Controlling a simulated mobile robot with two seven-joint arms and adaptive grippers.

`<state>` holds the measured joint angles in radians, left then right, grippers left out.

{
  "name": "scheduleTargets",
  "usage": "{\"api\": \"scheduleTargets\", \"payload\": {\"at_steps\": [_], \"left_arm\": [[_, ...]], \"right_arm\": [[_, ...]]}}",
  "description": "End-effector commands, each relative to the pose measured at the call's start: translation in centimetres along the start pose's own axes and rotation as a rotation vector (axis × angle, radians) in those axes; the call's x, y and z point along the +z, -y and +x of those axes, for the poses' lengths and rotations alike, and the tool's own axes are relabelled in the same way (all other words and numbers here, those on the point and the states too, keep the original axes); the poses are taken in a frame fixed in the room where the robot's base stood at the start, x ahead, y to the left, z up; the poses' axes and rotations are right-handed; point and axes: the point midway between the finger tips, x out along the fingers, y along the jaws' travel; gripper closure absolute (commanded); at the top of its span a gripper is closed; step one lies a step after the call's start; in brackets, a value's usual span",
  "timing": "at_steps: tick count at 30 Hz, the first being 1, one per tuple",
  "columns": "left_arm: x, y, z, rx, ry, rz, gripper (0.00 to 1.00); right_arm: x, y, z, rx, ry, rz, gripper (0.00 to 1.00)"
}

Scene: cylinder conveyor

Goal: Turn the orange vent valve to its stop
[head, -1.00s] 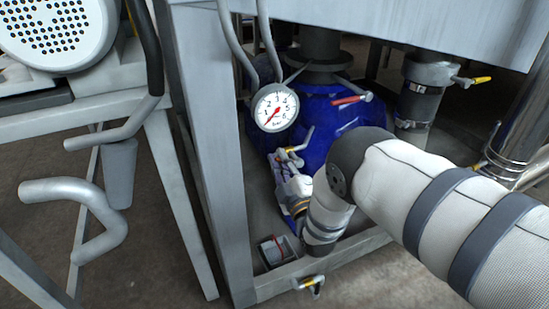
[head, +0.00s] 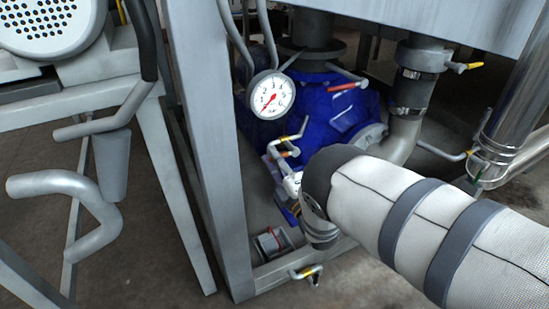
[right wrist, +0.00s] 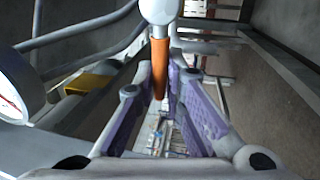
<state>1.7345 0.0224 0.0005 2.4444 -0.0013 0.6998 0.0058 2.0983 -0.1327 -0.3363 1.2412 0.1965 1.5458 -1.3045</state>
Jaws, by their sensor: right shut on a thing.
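The orange valve handle (right wrist: 159,70) hangs from a pale grey round hub (right wrist: 158,10) in the right wrist view. My right gripper (right wrist: 162,85) has its purple-padded fingers on either side of the handle and is shut on it. In the head view my right gripper (head: 287,178) is low beside the blue vessel (head: 325,110), mostly hidden behind my right wrist. A small orange part (head: 291,153) with a grey lever shows just above it. I cannot tell how far the valve is turned. My left gripper is out of view.
A round gauge (head: 270,95) hangs close above my right gripper, beside a grey frame post (head: 213,150). A red-handled valve (head: 345,86) and a yellow-handled valve (head: 473,65) are farther right. Another small valve (head: 305,273) sits low on the frame. Bent grey pipes (head: 75,205) are at left.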

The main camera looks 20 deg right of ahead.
Motion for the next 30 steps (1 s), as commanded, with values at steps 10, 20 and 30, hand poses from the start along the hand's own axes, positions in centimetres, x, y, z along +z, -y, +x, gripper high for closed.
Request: {"api": "scheduleTargets", "payload": {"at_steps": [10,20,30], "left_arm": [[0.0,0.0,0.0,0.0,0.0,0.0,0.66],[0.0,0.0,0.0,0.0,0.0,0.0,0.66],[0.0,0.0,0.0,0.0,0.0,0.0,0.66]], "right_arm": [[0.2,0.2,-0.1,-0.006,0.004,-0.008,1.0],[0.1,0.1,-0.1,-0.003,0.002,-0.005,0.69],[0.1,0.2,-6.0,-0.009,0.002,-0.005,0.69]]}}
